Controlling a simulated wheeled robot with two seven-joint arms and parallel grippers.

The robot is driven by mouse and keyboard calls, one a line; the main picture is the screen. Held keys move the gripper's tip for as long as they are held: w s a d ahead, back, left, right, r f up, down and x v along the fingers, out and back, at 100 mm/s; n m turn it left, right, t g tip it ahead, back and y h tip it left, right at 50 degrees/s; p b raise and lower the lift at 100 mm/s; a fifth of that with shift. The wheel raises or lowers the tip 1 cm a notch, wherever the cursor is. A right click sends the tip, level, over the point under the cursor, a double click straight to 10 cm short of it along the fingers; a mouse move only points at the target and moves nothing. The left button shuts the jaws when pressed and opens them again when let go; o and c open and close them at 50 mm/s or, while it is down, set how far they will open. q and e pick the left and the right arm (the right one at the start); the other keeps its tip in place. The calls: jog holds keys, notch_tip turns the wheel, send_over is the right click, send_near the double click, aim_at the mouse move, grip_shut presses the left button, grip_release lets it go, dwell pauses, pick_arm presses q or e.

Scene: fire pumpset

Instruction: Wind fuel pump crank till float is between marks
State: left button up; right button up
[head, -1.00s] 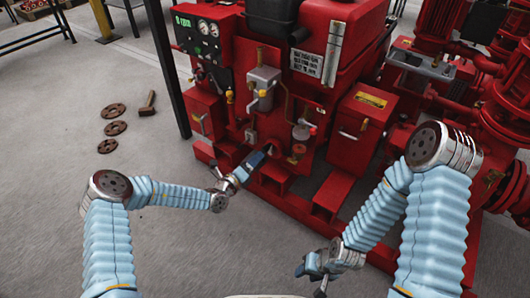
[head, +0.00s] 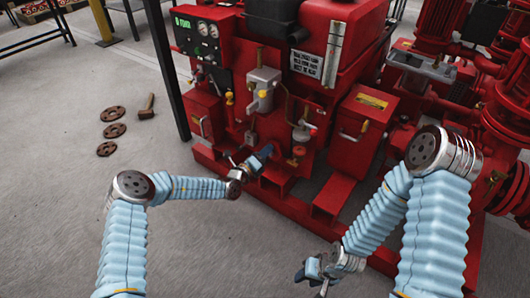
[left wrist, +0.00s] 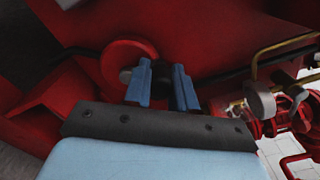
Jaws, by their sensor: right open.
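My left gripper (head: 262,154) is low at the front of the red pumpset. In the left wrist view its two blue fingers (left wrist: 168,88) stand apart, with nothing clearly held between them. A red round disc (left wrist: 122,58) with a small grey knob (left wrist: 126,76) is just left of the fingers; I cannot tell if it is the crank. A tilted pale gauge strip (head: 332,52) is on the red tank; its float and marks are too small to read. My right gripper (head: 308,276) is open and empty, low over the floor in front of the skid.
The pumpset's front has a grey box (head: 262,90), a green-lit panel (head: 198,38) and a red box (head: 358,132) at right. Red feet (head: 328,198) stick out from the skid. Brown discs (head: 115,131) and a hammer (head: 147,106) lie on the floor at left, which is otherwise mostly clear.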

pick_arm(q)
grip_shut()
jog(key=m+p, duration=0.2)
jog(key=shift+s+d+r+p, duration=0.15)
jog(key=shift+s+d+p, duration=0.1)
jog(key=shift+d+p, duration=0.15)
notch_tip(320, 180, down, 9)
jog(key=m+p, duration=0.6)
jog(key=m, duration=2.1)
jog(key=shift+s+d+m, duration=0.4)
jog(key=shift+d, duration=0.05)
